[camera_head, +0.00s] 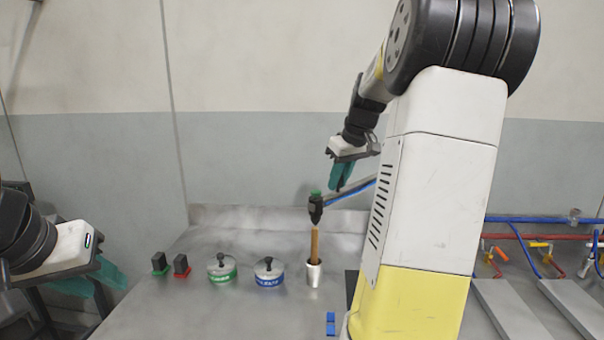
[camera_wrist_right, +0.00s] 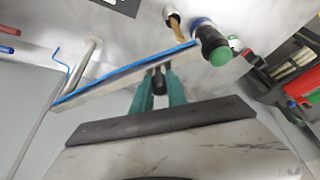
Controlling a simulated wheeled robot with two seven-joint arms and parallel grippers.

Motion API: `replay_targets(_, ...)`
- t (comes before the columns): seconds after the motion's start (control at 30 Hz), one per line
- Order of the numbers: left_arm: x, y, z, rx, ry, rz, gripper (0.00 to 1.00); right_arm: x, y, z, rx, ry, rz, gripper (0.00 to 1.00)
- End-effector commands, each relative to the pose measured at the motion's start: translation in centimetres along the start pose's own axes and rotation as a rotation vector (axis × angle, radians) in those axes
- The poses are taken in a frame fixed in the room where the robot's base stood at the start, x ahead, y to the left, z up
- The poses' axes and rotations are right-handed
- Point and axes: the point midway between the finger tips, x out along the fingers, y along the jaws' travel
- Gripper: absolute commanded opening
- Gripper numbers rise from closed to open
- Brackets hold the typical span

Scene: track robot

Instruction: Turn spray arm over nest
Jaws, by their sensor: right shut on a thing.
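The spray arm (camera_head: 348,190) is a grey bar with a blue hose along it and a black head with a green cap at its left end. It also shows in the right wrist view (camera_wrist_right: 120,78), with the green cap at upper right. My right gripper (camera_head: 342,182) is shut on a dark part of the spray arm; its green fingers (camera_wrist_right: 158,92) show in the wrist view. A metal cup (camera_head: 314,275) with a wooden stick upright in it stands just below the head; I cannot tell if it is the nest. My left gripper (camera_head: 98,278) is at far left, away from everything, its jaw gap unclear.
Two lidded pots, one green-banded (camera_head: 222,270) and one blue-banded (camera_head: 268,273), stand left of the cup. Two small dark blocks (camera_head: 170,266) stand further left. My right arm hides the bench's middle right. Pipes with valves (camera_head: 540,238) are at right.

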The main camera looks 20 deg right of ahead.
Motion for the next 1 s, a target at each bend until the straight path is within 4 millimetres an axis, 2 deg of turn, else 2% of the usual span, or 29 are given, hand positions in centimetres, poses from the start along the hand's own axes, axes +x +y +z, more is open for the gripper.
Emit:
replay_targets(0.2,0.0,0.0,0.0,0.0,0.0,0.0,0.36,-1.9,1.6,4.4,-0.184,0.001,-0.078,0.0)
replay_targets(0.5,0.0,0.0,0.0,0.0,0.0,0.0,0.36,-3.8,4.7,9.1,-0.416,0.0,-0.175,0.0)
replay_targets(0.67,0.0,0.0,0.0,0.0,0.0,0.0,0.36,-4.5,6.1,10.7,-0.502,-0.001,-0.209,0.0)
replay_targets(1.0,0.0,0.0,0.0,0.0,0.0,0.0,0.36,-5.2,7.9,12.3,-0.498,-0.001,-0.206,0.0)
